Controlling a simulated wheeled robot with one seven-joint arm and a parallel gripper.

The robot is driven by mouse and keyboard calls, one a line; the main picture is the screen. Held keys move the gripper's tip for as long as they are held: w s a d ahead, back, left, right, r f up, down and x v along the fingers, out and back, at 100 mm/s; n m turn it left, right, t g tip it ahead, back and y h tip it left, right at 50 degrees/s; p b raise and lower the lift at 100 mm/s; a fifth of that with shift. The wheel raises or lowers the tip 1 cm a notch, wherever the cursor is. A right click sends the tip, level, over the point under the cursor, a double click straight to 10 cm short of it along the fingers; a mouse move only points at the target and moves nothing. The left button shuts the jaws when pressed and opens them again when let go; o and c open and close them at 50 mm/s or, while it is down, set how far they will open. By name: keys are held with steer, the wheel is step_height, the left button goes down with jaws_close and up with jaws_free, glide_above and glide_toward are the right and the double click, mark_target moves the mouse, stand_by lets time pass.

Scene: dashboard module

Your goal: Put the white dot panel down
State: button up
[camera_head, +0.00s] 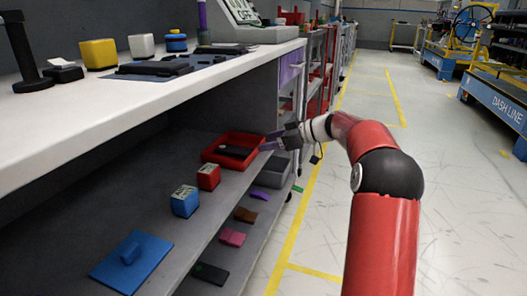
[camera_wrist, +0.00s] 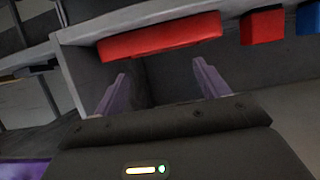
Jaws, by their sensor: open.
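My gripper (camera_head: 270,139) is at the right end of the middle shelf, beside the red tray (camera_head: 212,158). In the wrist view its two purple fingers (camera_wrist: 160,75) stand apart with nothing between them. A dark panel (camera_head: 235,151) lies in the red tray; no white dot can be made out on it, so I cannot tell whether it is the white dot panel. The red tray's outer wall (camera_wrist: 160,38) shows ahead of the fingers in the wrist view. The tray's inside is hidden there.
A grey bin (camera_head: 278,171) stands below my gripper. Red (camera_head: 208,178) and blue (camera_head: 184,203) blocks and a blue plate (camera_head: 130,258) are on the shelf. A dark panel with a green dot (camera_head: 210,274) lies lower down. The white worktop (camera_head: 110,98) overhangs the shelf. The aisle floor is clear.

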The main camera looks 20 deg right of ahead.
steer(key=s+a+r+m+g+h, duration=0.1)
steer(key=s+a+m+g+h, duration=0.15)
steer(key=s+a, duration=0.55)
steer(key=s+a+m+g+h, duration=0.1)
steer(key=s+a+m+h, duration=0.15)
steer(key=s, duration=0.85)
steer(key=s+d+f+m+h, duration=0.1)
steer(key=s+f+m+h, duration=0.2)
steer(key=s, duration=0.9)
steer(key=s+f+m+t+h, duration=0.1)
steer(key=s+f+m+h, duration=0.1)
steer(key=s, duration=0.9)
step_height(320, 180, down, 2)
steer(key=shift+s+d+m+h, duration=0.4)
steer(key=shift+h, duration=0.1)
step_height(320, 180, up, 12)
steer(key=p, duration=1.1)
steer(key=shift+f, duration=0.2)
